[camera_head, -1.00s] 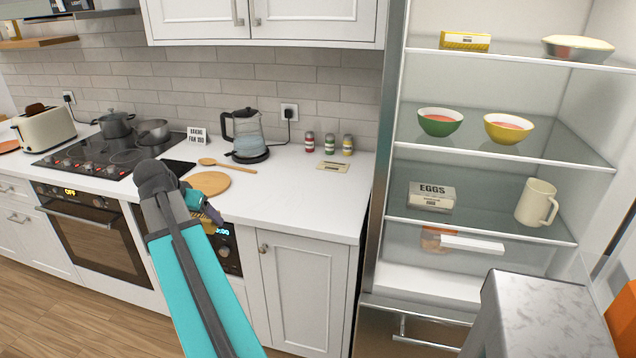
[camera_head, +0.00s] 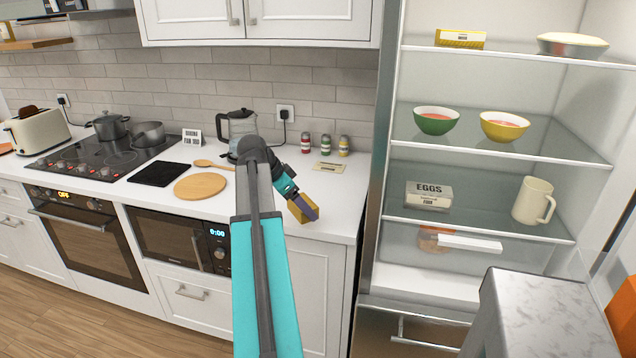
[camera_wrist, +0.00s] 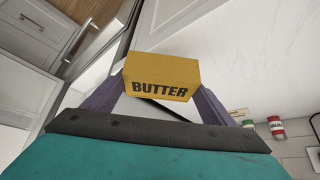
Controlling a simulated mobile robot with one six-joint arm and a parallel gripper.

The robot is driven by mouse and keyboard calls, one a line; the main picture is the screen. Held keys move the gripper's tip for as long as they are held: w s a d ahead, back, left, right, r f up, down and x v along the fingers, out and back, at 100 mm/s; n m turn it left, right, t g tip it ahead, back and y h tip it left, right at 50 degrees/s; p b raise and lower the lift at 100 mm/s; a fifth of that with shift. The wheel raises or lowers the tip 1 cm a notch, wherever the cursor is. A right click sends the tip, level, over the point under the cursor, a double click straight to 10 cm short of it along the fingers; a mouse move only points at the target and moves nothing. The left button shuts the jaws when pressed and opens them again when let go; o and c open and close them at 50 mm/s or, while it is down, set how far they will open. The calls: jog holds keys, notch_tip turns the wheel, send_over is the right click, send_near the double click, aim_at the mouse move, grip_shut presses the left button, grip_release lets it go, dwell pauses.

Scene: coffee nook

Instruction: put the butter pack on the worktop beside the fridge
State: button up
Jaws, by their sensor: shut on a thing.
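The butter pack is a yellow box lettered BUTTER (camera_wrist: 162,80); in the head view it is a yellow block (camera_head: 298,211). My gripper (camera_head: 304,208) is shut on it, with one finger on each side of the pack in the wrist view (camera_wrist: 158,88). The pack is at the front right part of the white worktop (camera_head: 325,187), close to its front edge. I cannot tell whether it touches the surface. The fridge (camera_head: 377,190) stands open just right of the worktop. A similar yellow pack (camera_head: 459,39) lies on its top shelf.
Spice jars (camera_head: 324,144) and a small card (camera_head: 328,167) stand behind the gripper. A kettle (camera_head: 236,124), partly behind my arm, a wooden spoon (camera_head: 211,165) and a round board (camera_head: 200,186) are to the left. The worktop around the pack is clear.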

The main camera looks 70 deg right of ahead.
jog(key=shift+s+d, duration=0.1)
jog(key=shift+s, duration=0.1)
jog(key=w+d+p, duration=0.1)
jog(key=d, duration=0.4)
jog(key=w+d+f+p, duration=0.1)
jog(key=d, duration=0.4)
jog(key=w+d+p, duration=0.2)
jog(key=d, duration=0.3)
jog(key=shift+w+d+f, duration=0.1)
jog(key=shift+d+f, duration=0.15)
dwell(0.5)
jog(key=shift+f+p, duration=0.7)
jog(key=shift+f, duration=1.05)
jog(key=shift+f, duration=0.15)
jog(key=o, duration=1.2)
